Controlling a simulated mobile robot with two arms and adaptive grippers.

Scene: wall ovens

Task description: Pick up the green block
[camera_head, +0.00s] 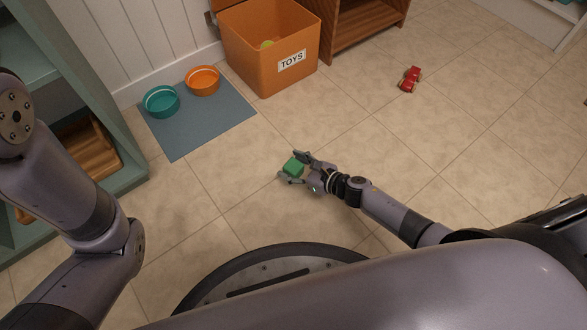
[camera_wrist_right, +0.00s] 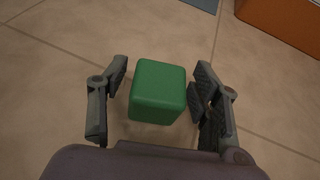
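The green block (camera_head: 293,167) is a small cube on the tiled floor in the head view. It also shows in the right wrist view (camera_wrist_right: 158,92), between the fingers. My right gripper (camera_head: 291,168) is open around the block, one finger on each side. In the right wrist view my right gripper (camera_wrist_right: 158,95) has a clear gap at the left finger and a narrower gap at the right finger. My left arm comes in at the left of the head view, but its gripper is out of the picture.
An orange toy box (camera_head: 266,62) labelled TOYS stands at the back. A blue mat (camera_head: 205,126) holds a teal bowl (camera_head: 161,101) and an orange bowl (camera_head: 203,80). A red toy car (camera_head: 411,79) lies at the upper right. The floor around the block is clear.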

